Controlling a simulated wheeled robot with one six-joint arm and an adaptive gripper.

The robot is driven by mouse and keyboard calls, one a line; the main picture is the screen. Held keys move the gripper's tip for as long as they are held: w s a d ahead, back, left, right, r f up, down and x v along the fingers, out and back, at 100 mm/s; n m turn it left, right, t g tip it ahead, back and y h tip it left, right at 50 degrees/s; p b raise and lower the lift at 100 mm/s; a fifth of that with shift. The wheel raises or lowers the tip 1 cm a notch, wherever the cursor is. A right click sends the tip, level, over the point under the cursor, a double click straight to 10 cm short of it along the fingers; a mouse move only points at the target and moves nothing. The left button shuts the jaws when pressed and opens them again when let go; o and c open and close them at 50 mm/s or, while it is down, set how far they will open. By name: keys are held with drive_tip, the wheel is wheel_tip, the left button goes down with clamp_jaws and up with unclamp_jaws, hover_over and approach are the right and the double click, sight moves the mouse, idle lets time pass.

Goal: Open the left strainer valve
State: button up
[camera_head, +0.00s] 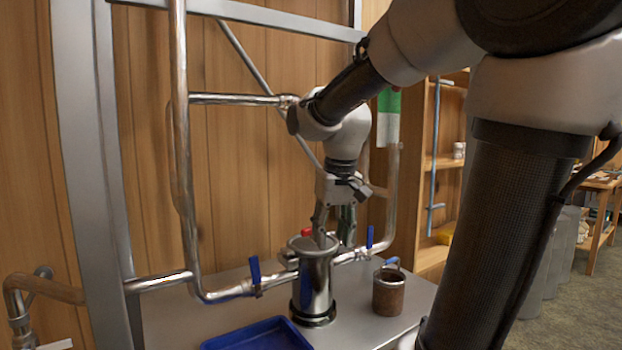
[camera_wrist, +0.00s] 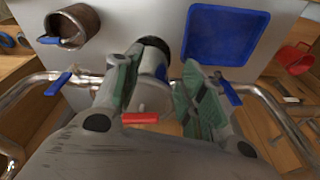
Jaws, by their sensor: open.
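The strainer (camera_head: 316,280) is a shiny metal canister standing on the steel counter, with pipes on both sides. The left strainer valve has an upright blue lever (camera_head: 255,270) on the left pipe. That lever shows right of my fingers in the wrist view (camera_wrist: 230,92). The right valve's blue lever (camera_head: 370,236) also stands upright and shows at left in the wrist view (camera_wrist: 57,84). A red handle (camera_wrist: 140,118) lies between my fingers in that view. My gripper (camera_head: 321,236) is open above the strainer's top, apart from the left lever. The fingers partly hide the strainer.
A blue tray (camera_head: 258,338) lies on the counter (camera_head: 190,306) at front left. A brown metal cup (camera_head: 388,293) with a blue-gripped handle stands right of the strainer. Vertical pipes (camera_head: 182,150) and a metal frame post (camera_head: 88,150) rise at left.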

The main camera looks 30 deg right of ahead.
sight(261, 280)
drive_tip(key=w+d+r+m, duration=0.1)
drive_tip(key=w+m, duration=0.1)
drive_tip(key=w, duration=0.2)
drive_tip(key=w+r+m+g, duration=0.1)
drive_tip(key=w+r+m, duration=0.1)
drive_tip(key=w, duration=0.2)
drive_tip(key=w+d+r+m, duration=0.1)
drive_tip(key=w+r+m, duration=0.1)
drive_tip(key=w, duration=0.2)
drive_tip(key=shift+d+m, duration=0.3)
drive_tip(key=shift+d, duration=0.05)
drive_tip(key=shift+w+d+r+m+g, duration=0.15)
drive_tip(key=shift+w+r+m, duration=0.25)
drive_tip(key=shift+r+m, duration=0.8)
drive_tip(key=shift+w+a+r+m+g, duration=0.15)
drive_tip(key=shift+w+r+m, duration=0.2)
drive_tip(key=shift+r+m, duration=0.8)
drive_tip(key=shift+d, duration=0.1)
